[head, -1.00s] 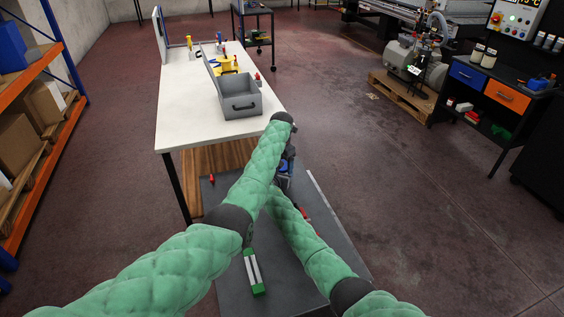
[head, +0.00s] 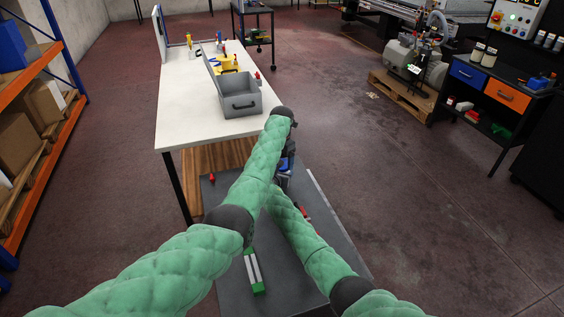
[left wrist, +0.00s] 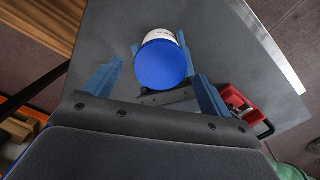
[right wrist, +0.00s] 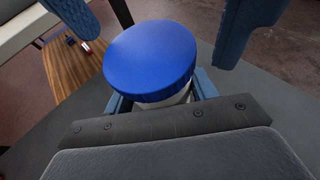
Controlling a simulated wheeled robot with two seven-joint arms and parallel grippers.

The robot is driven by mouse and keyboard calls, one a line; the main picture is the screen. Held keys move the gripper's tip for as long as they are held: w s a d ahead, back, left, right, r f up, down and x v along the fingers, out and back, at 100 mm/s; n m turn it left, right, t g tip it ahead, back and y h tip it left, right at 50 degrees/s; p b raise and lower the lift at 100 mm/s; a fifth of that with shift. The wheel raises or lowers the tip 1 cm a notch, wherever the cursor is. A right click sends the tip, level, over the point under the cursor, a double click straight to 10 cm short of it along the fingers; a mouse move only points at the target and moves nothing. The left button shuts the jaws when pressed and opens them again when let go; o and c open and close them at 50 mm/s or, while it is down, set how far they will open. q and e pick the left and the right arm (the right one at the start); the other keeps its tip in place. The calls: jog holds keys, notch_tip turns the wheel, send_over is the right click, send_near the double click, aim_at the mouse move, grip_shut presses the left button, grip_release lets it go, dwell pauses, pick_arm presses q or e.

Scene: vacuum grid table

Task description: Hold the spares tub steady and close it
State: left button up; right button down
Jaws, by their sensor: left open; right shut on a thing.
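The spares tub is a white round tub (left wrist: 157,36) with a blue lid (left wrist: 160,66) on top; the lid also shows in the right wrist view (right wrist: 150,58). I cannot tell whether the lid is fully seated. My right gripper (right wrist: 160,97) is shut on the tub's body below the lid. My left gripper (left wrist: 150,50) is open, with one finger on each side of the lid; its fingers also show at the top of the right wrist view. No contact with the lid is visible. In the head view my left arm hides most of the tub.
A dark grey surface (head: 230,285) lies under my arms, with a green-and-white item (head: 254,272) on it. A red part (left wrist: 236,101) lies close to my left gripper. A white table (head: 185,110) beyond holds an open grey box (head: 240,104).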

pick_arm(q)
jog(key=shift+s+r, duration=0.1)
jog(key=shift+r, duration=1.15)
jog(key=o, duration=0.4)
jog(key=shift+c, duration=0.2)
notch_tip(320, 180, up, 12)
jog(key=shift+s, duration=0.15)
pick_arm(e)
jog(key=shift+c, duration=2)
grip_release()
